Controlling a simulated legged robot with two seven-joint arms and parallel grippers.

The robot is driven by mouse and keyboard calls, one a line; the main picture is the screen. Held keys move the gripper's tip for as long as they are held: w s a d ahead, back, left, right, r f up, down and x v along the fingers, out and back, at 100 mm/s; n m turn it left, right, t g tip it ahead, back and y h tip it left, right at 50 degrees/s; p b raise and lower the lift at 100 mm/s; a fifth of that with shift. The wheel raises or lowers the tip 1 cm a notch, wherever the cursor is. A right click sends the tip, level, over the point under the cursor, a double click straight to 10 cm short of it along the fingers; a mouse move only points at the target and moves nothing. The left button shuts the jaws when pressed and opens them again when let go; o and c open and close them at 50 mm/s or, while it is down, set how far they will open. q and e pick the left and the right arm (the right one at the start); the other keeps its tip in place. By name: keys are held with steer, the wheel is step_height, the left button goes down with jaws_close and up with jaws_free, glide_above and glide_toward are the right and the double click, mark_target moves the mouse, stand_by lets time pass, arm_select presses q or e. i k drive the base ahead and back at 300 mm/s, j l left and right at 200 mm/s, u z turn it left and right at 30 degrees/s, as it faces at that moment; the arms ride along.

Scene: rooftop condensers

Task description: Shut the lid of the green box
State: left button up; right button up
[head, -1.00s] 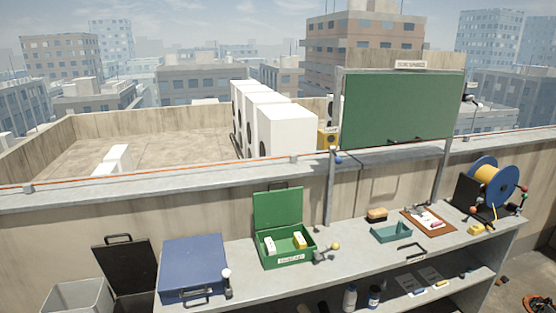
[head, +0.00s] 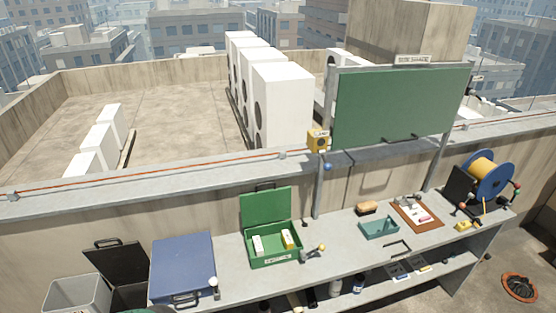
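The green box (head: 274,260) stands on the grey workbench, left of the bench's middle. Its lid (head: 266,207) is open and stands upright at the back, with a dark handle on its top edge. A white block (head: 257,245) and a yellow-and-white block (head: 288,239) lie inside. A pale label is on the box's front. Neither of my grippers is in the head view.
A closed blue case (head: 183,266) sits left of the box, with a small ball-ended lever at its corner. A teal tray (head: 379,228), clipboard (head: 417,215) and cable reel (head: 487,175) are further right.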

mark_target(257, 207)
steer(key=i+l+z, duration=0.1)
steer(key=i+l, duration=0.15)
steer(key=i, duration=0.2)
steer(key=i+l, duration=0.25)
steer(key=i, duration=0.2)
steer(key=i+l+z, duration=0.15)
steer(key=i, duration=0.35)
steer(key=l, duration=0.1)
